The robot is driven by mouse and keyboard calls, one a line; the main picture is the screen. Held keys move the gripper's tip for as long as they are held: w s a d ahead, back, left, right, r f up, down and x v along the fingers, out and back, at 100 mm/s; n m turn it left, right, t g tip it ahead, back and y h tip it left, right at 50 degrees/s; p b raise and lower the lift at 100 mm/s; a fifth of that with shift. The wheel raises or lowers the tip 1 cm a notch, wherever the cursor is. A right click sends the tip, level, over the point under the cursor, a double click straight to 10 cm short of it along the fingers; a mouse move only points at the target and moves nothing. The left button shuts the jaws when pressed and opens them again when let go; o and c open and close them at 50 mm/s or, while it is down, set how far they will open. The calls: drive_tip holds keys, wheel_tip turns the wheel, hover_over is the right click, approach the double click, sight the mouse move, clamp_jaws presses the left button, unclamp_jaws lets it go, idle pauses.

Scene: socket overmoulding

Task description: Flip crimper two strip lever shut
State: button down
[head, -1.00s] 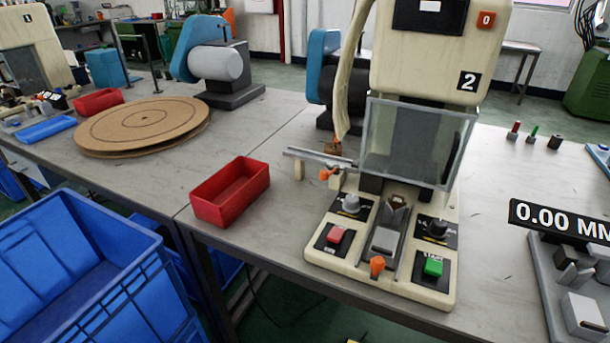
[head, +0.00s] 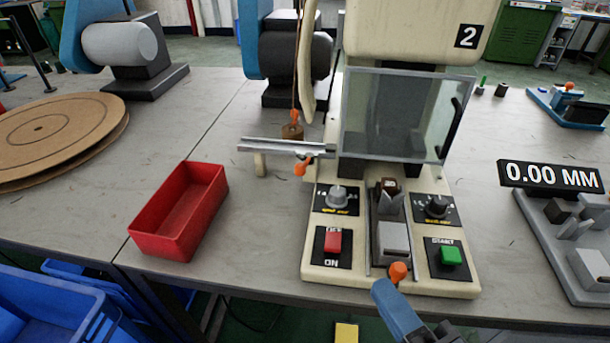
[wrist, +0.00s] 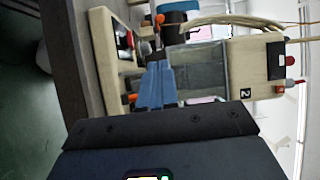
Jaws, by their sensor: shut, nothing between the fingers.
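Crimper two (head: 398,35) is the cream machine marked 2, with a clear guard over its middle. A metal strip rail (head: 285,147) sticks out from its left side. An orange-tipped lever (head: 303,165) hangs angled down by the rail's inner end. Another orange knob (head: 398,271) sits at the front edge of the base; I cannot tell from looks alone which is the strip lever. My gripper (head: 384,288) has blue fingers, shut and empty, just below the front knob in the head view. In the wrist view, the shut fingers (wrist: 157,85) point toward the machine, shown sideways.
A red bin (head: 180,210) stands left of the crimper. The base carries a red button (head: 333,242), a green button (head: 450,255) and dials. A gauge reading 0.00 MM (head: 552,177) stands at right. The bench between bin and crimper is clear.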

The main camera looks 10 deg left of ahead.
drive_tip(key=shift+w+a+r, duration=0.1)
drive_tip(key=shift+w+a, duration=0.05)
drive_tip(key=shift+a, duration=0.15)
drive_tip(key=p, duration=0.5)
approach(301, 172)
drive_tip(key=x, duration=0.6)
drive_tip(key=shift+w+a, duration=0.15)
drive_tip(key=shift+w, duration=0.25)
